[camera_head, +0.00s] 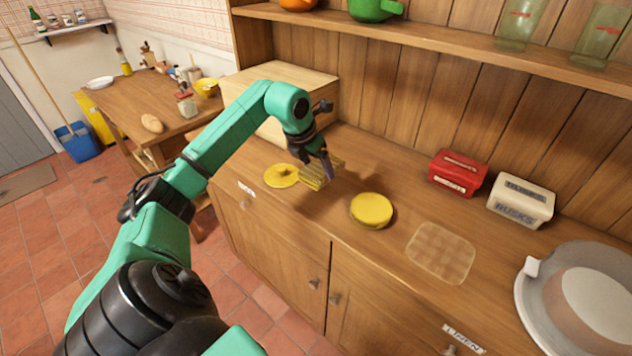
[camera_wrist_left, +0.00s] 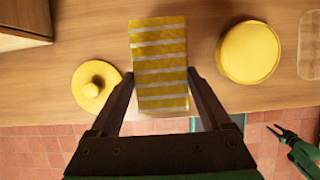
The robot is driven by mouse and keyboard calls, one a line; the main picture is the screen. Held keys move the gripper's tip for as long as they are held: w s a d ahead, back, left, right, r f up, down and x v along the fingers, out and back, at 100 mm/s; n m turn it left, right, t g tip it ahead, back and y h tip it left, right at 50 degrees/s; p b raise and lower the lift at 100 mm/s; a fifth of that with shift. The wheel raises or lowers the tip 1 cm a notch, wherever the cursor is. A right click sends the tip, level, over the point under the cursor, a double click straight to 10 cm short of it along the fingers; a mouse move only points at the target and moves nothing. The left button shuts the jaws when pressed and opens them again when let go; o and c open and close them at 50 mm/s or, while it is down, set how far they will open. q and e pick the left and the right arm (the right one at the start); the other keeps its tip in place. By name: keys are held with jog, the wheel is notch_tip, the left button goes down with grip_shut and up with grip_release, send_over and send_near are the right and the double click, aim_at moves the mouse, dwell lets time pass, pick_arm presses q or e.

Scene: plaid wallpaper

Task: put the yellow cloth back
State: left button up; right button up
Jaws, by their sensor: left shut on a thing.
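The yellow cloth (camera_head: 314,176) is a folded, yellow-and-white striped rectangle. My left gripper (camera_head: 318,158) is shut on it, seemingly a little above the wooden counter, between a yellow lid and a yellow round tin. In the left wrist view the cloth (camera_wrist_left: 160,55) sits between my two left fingers (camera_wrist_left: 160,85), its stripes running across. A pale, see-through checked square (camera_head: 441,252) lies flat on the counter right of the tin; its edge also shows in the wrist view (camera_wrist_left: 310,45). My right gripper (camera_wrist_left: 280,132) shows small at the lower right there, fingers apart and empty.
The knobbed yellow lid (camera_head: 282,175) lies left of the cloth, and the yellow tin (camera_head: 371,210) stands right of it. A wooden box (camera_head: 270,100) stands behind. A red tin (camera_head: 458,173), a cream rusks tin (camera_head: 521,200) and a large pale dish (camera_head: 575,300) occupy the right side.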

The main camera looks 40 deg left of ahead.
aim_at(317, 194)
pick_arm(q)
notch_tip(317, 194, down, 5)
jog(key=shift+d+f+p, duration=0.1)
jog(key=shift+f+p, duration=0.1)
jog(key=shift+p, duration=0.15)
jog(key=shift+f, duration=0.1)
pick_arm(e)
jog(key=shift+a+r, duration=0.3)
jog(key=shift+a, duration=0.25)
pick_arm(q)
jog(key=shift+f, duration=0.2)
jog(key=o, duration=1)
jog(key=shift+r, duration=0.3)
jog(key=shift+s+r, duration=0.1)
jog(key=shift+r, duration=0.1)
jog(key=b+v, duration=0.2)
jog(key=v, duration=0.9)
jog(key=shift+r, duration=0.2)
pick_arm(e)
jog(key=shift+d+f, duration=0.15)
jog(key=shift+f, duration=0.4)
jog(key=shift+d+f, duration=0.15)
jog(key=shift+f, duration=0.35)
